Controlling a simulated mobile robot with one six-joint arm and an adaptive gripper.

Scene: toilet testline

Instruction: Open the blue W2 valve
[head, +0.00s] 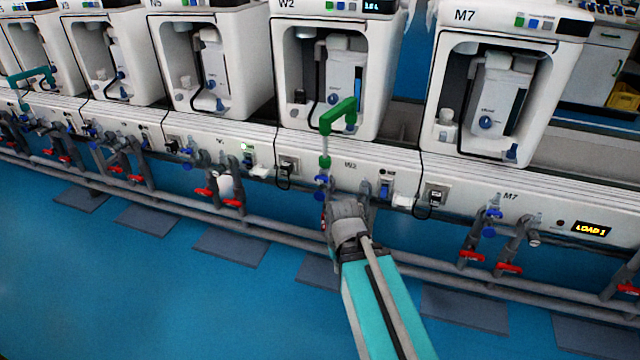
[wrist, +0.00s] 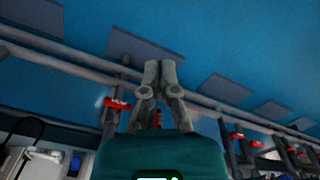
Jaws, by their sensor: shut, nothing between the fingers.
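The W2 toilet unit (head: 325,70) stands at the upper middle of the head view, with a green bent pipe (head: 340,115) in front of it. Below the pipe, a small blue valve (head: 322,181) sits on the white W2 panel. My gripper (head: 343,212) is just below and slightly right of this valve, seemingly apart from it. The wrist view shows the two fingers (wrist: 160,66) together and empty, over the pipes and floor. I cannot pick out the blue valve for sure in the wrist view, and the fingertips are unclear in the head view.
Grey pipes (head: 270,222) run along the row below the panels. Red valve handles (wrist: 117,103) are close beside the gripper in the wrist view. The M7 unit (head: 500,80) stands at right. The blue floor (head: 180,300) in front is free.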

